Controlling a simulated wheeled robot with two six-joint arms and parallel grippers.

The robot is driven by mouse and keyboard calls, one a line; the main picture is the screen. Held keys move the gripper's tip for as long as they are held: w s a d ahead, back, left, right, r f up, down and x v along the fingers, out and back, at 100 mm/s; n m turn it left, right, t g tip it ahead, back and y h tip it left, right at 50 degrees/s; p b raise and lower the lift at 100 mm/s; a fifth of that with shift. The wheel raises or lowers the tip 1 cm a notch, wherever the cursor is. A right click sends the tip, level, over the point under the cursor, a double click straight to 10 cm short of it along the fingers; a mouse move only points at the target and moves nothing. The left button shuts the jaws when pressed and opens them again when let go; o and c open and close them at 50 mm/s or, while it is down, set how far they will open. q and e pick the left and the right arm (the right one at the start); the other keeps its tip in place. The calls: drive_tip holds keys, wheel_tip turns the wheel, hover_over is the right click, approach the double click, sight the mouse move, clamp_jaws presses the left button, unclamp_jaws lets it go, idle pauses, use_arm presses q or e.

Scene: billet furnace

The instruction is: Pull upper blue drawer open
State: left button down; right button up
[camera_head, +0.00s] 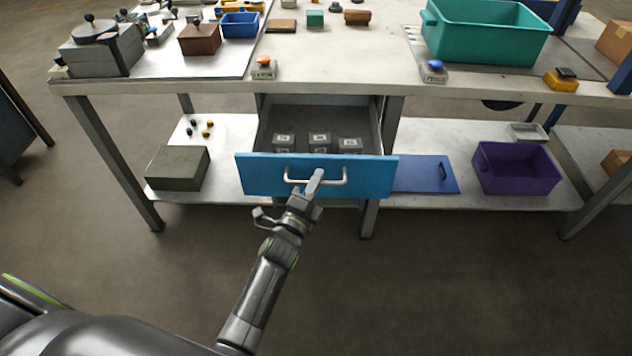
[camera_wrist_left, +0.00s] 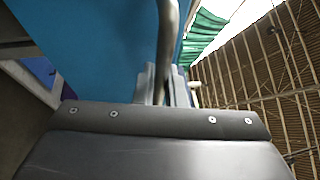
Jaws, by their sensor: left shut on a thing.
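The upper blue drawer (camera_head: 260,174) is pulled out from under the table, and its inside shows. Several small dark grey blocks (camera_head: 319,141) stand in it. Its front has a metal bar handle (camera_head: 334,183). My left gripper (camera_head: 316,184) is shut on the handle near its middle. In the left wrist view the handle bar (camera_wrist_left: 168,40) runs down between the two fingers (camera_wrist_left: 164,88), with the blue drawer front (camera_wrist_left: 100,40) beside it. My right gripper is in neither view.
The white table (camera_head: 340,76) holds a teal bin (camera_head: 485,32), a blue tray (camera_head: 240,25) and small parts. On the lower shelf are a dark green box (camera_head: 178,168), a blue panel with a handle (camera_head: 420,174) and a purple bin (camera_head: 515,170). The floor in front is clear.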

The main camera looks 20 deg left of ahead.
use_arm(q)
drive_tip(key=c, duration=1.5)
unclamp_jaws()
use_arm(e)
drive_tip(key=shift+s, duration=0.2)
use_arm(q)
drive_tip(key=shift+s, duration=0.1)
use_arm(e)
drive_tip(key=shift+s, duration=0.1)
